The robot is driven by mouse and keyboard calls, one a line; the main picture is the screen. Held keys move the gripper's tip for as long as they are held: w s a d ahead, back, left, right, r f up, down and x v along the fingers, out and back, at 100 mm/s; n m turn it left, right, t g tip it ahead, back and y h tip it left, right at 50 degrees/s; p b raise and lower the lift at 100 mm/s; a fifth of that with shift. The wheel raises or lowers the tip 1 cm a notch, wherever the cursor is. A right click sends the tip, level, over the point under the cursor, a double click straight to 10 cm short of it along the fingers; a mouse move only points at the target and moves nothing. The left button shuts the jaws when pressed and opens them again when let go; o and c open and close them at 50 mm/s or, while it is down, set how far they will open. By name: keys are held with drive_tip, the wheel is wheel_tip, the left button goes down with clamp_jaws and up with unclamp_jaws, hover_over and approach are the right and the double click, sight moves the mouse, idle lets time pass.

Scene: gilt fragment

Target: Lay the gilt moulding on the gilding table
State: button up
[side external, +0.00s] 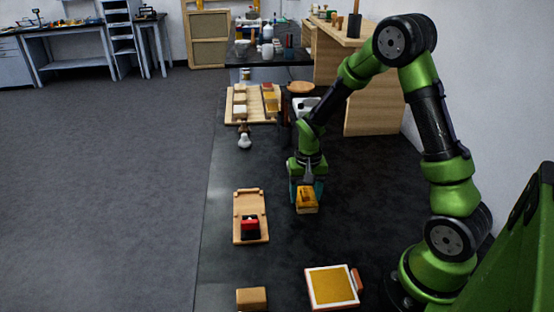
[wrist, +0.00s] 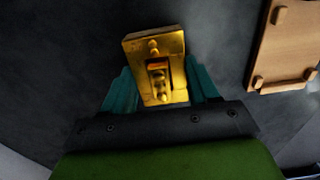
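The gilt moulding (wrist: 157,66), a gold block with a raised relief, sits between the two teal fingers of my gripper (wrist: 162,88) in the wrist view. The fingers press on its sides, so my gripper is shut on it. In the side external view my gripper (side external: 306,190) points down with the moulding (side external: 307,203) at its fingertips, over the dark worktop; any gap below it is hard to judge. I cannot tell for sure which piece is the gilding table. A wooden board with raised stops (side external: 250,199) lies left of my gripper; it partly shows in the wrist view (wrist: 285,50).
A red and black object (side external: 250,226) rests on that board's near end. A gold-topped, pale-rimmed tray (side external: 332,287) and a tan block (side external: 251,298) lie nearer the camera. A wooden tray (side external: 236,119) with blocks and a light bulb (side external: 244,139) lie farther back.

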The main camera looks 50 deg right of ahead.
drive_tip(key=o, duration=0.4)
drive_tip(key=shift+o, duration=0.2)
wheel_tip(320, 180, up, 11)
drive_tip(key=s+a+r+n+t+y, duration=0.2)
drive_tip(key=s+a+r+n+t, duration=0.3)
drive_tip(key=s+a+r, duration=0.7)
drive_tip(key=shift+a+r+t, duration=0.3)
drive_tip(key=shift+a+t, duration=0.15)
drive_tip(key=shift+t, duration=0.65)
